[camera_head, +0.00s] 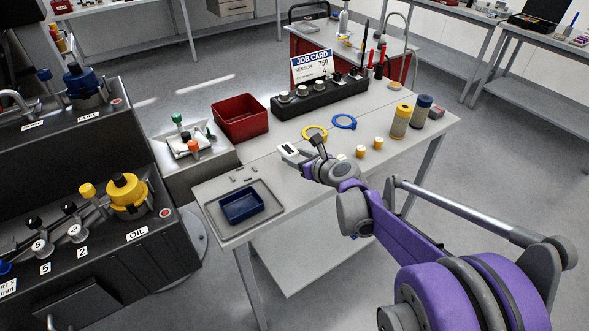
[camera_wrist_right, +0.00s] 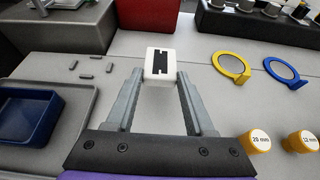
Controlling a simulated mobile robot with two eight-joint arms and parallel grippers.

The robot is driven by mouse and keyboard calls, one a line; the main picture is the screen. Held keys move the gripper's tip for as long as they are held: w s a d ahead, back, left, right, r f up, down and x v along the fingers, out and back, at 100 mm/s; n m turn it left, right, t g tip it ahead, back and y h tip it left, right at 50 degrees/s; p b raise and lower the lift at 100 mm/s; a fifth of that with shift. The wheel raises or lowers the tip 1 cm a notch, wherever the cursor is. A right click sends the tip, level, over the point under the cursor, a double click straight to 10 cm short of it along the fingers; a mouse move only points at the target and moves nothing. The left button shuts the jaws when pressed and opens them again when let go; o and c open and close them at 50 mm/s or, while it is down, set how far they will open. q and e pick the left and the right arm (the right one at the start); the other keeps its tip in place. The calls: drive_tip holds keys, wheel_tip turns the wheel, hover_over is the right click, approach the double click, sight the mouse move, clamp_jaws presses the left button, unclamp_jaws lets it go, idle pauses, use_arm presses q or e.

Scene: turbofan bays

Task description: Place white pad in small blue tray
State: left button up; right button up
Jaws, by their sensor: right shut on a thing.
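The white pad (camera_wrist_right: 153,78), a small block with black marks on top, is held between the fingertips of my right gripper (camera_wrist_right: 160,78). In the head view, my right gripper (camera_head: 293,153) is over the workbench, with the white pad (camera_head: 288,148) at its tip. The small blue tray (camera_head: 241,206) lies in a shallow grey tray at the bench's left end, to the left and front of the gripper. It shows empty, and it also appears at the left edge of the right wrist view (camera_wrist_right: 27,118). My left gripper is not in view.
The grey tray (camera_head: 268,208) surrounds the blue one. A red bin (camera_head: 240,118) and a black rack (camera_head: 320,98) stand behind. Yellow (camera_head: 314,132) and blue (camera_head: 344,122) rings and several orange-yellow caps (camera_head: 361,152) lie right of the gripper. Bench surface between gripper and tray is mostly clear.

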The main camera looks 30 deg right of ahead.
sight(296, 175)
drive_tip(key=shift+f, duration=2.3)
drive_tip(key=shift+f+b, duration=0.2)
drive_tip(key=shift+b, duration=0.15)
drive_tip(key=o, duration=1.3)
drive_tip(key=shift+r, duration=0.1)
